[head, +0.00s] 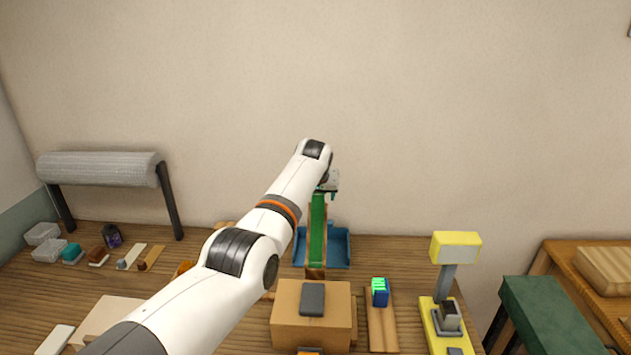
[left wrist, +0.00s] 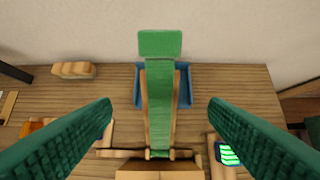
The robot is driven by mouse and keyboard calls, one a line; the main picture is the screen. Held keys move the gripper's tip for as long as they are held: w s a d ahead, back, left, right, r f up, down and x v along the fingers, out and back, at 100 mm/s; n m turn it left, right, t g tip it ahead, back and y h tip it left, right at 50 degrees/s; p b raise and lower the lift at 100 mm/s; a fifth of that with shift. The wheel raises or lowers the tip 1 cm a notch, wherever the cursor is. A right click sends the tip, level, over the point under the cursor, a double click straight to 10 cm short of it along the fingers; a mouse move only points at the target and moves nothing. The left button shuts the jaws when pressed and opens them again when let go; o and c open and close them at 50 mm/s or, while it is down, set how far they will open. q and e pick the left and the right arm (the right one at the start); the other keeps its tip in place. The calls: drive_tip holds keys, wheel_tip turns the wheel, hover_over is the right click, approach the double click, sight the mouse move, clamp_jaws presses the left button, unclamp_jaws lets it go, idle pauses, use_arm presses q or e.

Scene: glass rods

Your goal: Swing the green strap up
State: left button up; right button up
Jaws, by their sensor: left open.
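The green strap (head: 317,238) shows as a long narrow band in line with a wooden support, behind the cardboard box. In the left wrist view the strap (left wrist: 161,95) runs from a low bar at the bottom up to a wider end tab (left wrist: 160,43). My left gripper (head: 328,192) is at the strap's upper end in the head view. Its two green ribbed fingers (left wrist: 160,112) are wide apart, one on each side of the strap, with a gap to it in the picture. Contact cannot be seen. My right gripper is not in view.
A blue tray (head: 340,262) lies behind and around the strap. The cardboard box (head: 283,318) with a grey pad stands in front. A blue-green block (head: 380,291) on a wooden strip and a yellow stand (head: 455,247) are to the right. My left arm hides part of the table.

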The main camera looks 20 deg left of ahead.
use_arm(q)
drive_tip(key=b+v, duration=0.2)
drive_tip(key=v, duration=0.9)
drive_tip(key=shift+f, duration=0.15)
